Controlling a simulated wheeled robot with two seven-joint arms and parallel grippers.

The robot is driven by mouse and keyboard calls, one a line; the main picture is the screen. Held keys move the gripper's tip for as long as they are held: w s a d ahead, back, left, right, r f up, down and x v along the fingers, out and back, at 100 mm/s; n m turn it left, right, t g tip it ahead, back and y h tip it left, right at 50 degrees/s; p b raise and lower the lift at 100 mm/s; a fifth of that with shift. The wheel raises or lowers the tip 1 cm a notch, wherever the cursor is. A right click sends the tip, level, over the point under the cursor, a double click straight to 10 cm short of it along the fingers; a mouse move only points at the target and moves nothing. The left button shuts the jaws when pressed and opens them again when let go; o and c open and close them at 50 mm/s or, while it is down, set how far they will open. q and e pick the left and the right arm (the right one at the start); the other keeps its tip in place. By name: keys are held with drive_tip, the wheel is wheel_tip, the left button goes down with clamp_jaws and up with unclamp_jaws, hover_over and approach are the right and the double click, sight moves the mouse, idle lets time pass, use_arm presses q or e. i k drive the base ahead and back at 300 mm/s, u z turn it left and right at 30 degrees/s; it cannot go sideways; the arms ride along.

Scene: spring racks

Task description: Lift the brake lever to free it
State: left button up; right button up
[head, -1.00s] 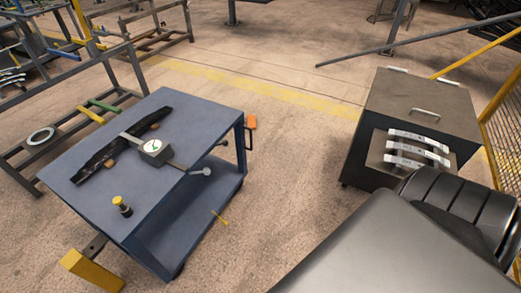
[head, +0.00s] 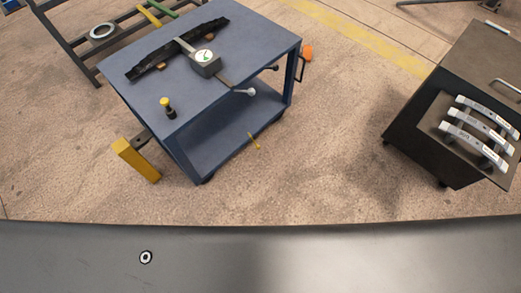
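A blue cart (head: 262,31) with a lower shelf (head: 215,137) stands at the upper left of the head view. A larger yellow block (head: 136,160) is at the cart's left corner, on a dark bracket. Neither of my grippers is in view.
A dark cabinet (head: 455,85) with curved light pieces (head: 478,138) stands at right. Open floor (head: 330,140) lies between. A dark grey surface fills the bottom.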

sight(258, 148)
drive_tip(key=z, duration=0.55)
drive_tip(key=i, duration=0.9)
drive_tip(key=u, duration=0.35)
